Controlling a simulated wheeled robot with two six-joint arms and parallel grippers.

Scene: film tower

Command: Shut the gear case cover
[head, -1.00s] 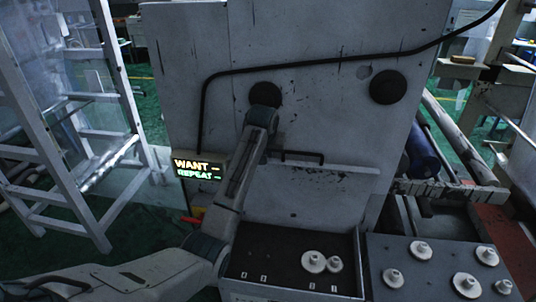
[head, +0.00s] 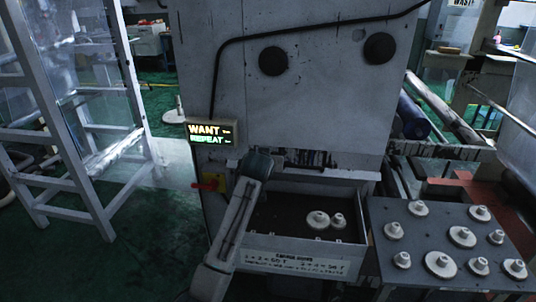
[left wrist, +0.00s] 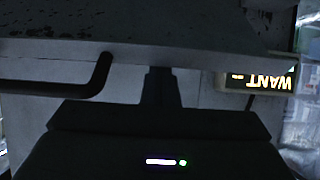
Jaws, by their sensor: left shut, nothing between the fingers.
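The gear case (head: 305,245) stands open at the foot of the machine. Two pale gears (head: 318,219) sit inside it. Its cover (head: 330,174) is raised at the back of the case and shows as a narrow, worn strip. In the left wrist view, a speckled grey panel, apparently the cover (left wrist: 180,25), fills the top, with a dark handle (left wrist: 85,80) at the left. My left gripper (head: 258,164) is shut and empty by the cover's left end. It also shows in the left wrist view (left wrist: 160,75); whether it touches the panel is unclear. My right gripper is out of view.
A grey plate (head: 385,262) with several pale gears lies right of the case. A lit sign (head: 212,132) reads WANT and REPEAT. A red switch (head: 211,182) is below it.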

